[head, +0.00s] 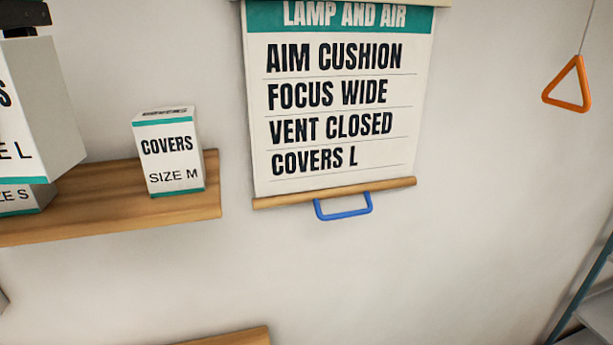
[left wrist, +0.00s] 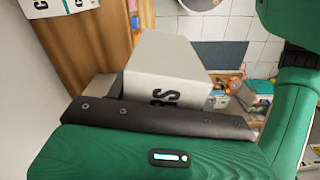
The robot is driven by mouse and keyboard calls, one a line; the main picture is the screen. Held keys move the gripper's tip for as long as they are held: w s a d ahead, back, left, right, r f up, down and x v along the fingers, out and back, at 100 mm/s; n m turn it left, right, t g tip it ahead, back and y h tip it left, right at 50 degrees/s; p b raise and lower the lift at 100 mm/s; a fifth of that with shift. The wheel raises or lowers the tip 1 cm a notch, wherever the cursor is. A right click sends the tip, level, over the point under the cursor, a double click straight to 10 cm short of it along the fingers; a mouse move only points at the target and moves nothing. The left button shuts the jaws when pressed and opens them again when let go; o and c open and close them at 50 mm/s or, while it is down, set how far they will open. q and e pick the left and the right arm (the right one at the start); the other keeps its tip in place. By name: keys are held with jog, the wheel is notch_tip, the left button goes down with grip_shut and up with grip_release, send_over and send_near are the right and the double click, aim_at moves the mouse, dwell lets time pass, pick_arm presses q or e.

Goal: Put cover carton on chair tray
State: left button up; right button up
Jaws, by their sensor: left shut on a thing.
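A white cover carton with a teal band (head: 45,95), lettered "E L" at its visible edge, is at the far left of the head view, cut off by the frame. My left gripper (head: 25,15) shows only as a dark part at its top. In the left wrist view the dark finger of my left gripper (left wrist: 160,118) lies across the pale carton (left wrist: 165,70), and the gripper is shut on it. The carton hangs in front of the wooden shelf (head: 212,200). My right gripper is out of view. I cannot make out the chair tray.
A "SIZE M" carton (head: 168,155) stands on the shelf, and a "SIZE S" carton (head: 22,200) shows partly behind the large one. A wall chart (head: 335,110) reads "COVERS L" and has a blue handle (head: 343,212). An orange triangular pull (head: 570,85) hangs at right.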

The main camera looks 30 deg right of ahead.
pick_arm(q)
jog(key=w+a+f+m, duration=0.1)
jog(key=a+f+m, duration=0.3)
jog(key=f, duration=1.1)
jog(key=w+a+f+m, duration=0.2)
jog(key=a+f+m, duration=0.2)
jog(key=a+f, duration=0.4)
jog(key=w+a+f+m, duration=0.1)
jog(key=a+f+m, duration=0.3)
jog(key=f, duration=1.8)
jog(key=shift+w+a+f, duration=0.25)
jog(key=shift+a+f, duration=0.1)
jog(key=shift+a, duration=0.55)
